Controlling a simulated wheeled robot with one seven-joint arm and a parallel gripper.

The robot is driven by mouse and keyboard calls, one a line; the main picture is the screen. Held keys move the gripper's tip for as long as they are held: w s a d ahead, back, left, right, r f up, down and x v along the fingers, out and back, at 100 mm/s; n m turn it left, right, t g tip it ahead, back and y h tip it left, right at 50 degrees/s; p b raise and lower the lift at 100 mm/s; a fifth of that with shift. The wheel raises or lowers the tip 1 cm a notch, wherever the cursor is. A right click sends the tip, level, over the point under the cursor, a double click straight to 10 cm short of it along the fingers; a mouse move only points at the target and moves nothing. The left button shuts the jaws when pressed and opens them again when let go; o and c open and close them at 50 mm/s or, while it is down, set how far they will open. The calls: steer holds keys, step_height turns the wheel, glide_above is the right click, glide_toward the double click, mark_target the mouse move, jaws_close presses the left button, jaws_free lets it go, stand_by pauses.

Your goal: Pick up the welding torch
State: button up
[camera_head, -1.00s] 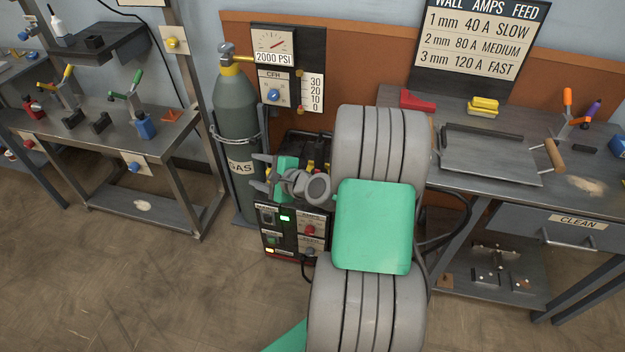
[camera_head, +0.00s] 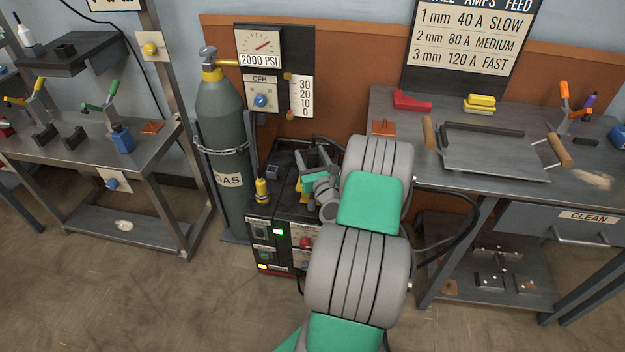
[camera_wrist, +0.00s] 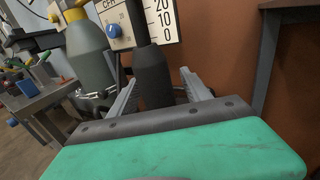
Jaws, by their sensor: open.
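A dark, upright cylinder with a narrower top, which looks like the welding torch (camera_wrist: 152,76), stands ahead of my gripper in the wrist view. My gripper (camera_wrist: 163,86) is open, with one finger on each side of the cylinder's lower part as seen from the wrist. I cannot tell whether the cylinder is fully between the fingers or a little beyond them. In the head view my gripper (camera_head: 314,160) is over the top of the welding machine (camera_head: 270,222), and my arm hides most of what is there, including the torch.
A yellow-and-black fitting (camera_head: 262,190) stands at the machine's front left. The gas cylinder (camera_head: 220,130) is chained left of it. A gauge panel (camera_head: 275,70) hangs behind. A workbench (camera_head: 390,155) with a metal tray is close on the right.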

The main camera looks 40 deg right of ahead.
jaws_close()
stand_by(0.5)
